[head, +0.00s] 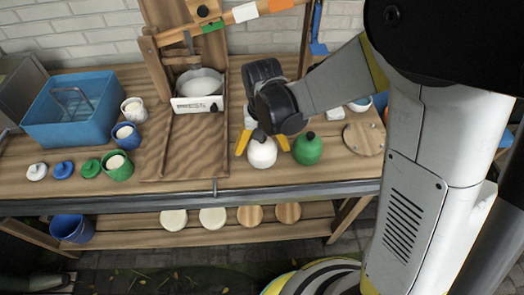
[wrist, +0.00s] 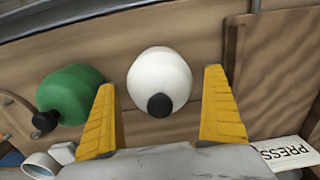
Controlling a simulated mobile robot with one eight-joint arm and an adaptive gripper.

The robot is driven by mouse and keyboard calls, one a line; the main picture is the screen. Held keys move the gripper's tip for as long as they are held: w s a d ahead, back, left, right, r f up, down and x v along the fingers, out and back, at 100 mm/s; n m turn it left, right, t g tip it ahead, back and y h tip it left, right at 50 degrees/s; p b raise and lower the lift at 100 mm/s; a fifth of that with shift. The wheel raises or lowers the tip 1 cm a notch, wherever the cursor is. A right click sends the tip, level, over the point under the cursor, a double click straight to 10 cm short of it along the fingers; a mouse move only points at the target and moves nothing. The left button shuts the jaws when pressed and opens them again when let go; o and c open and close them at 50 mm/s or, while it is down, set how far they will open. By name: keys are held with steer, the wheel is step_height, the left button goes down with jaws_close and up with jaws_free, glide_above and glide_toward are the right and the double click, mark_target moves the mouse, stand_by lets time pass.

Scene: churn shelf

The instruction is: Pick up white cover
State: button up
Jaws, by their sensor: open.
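The white cover (head: 262,153) is a rounded white dome with a black knob, standing on the wooden bench near its front edge. In the wrist view the white cover (wrist: 160,72) lies between the two yellow fingers, with a gap on each side. My gripper (head: 262,146) is open above and around the cover; the wrist view shows my gripper (wrist: 160,82) holding nothing. A green cover (head: 307,150) with a black knob stands just to the right; in the wrist view this green cover (wrist: 72,92) is close beside the left finger.
A wooden press with a white tray (head: 198,103) stands left of my gripper. Farther left are a blue bin (head: 72,110), several cups, and small white, blue and green lids. A round wooden board (head: 364,138) lies at right. Round discs lie on the lower shelf (head: 330,228).

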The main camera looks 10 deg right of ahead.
steer(key=c, duration=1.3)
steer(key=shift+o, duration=0.2)
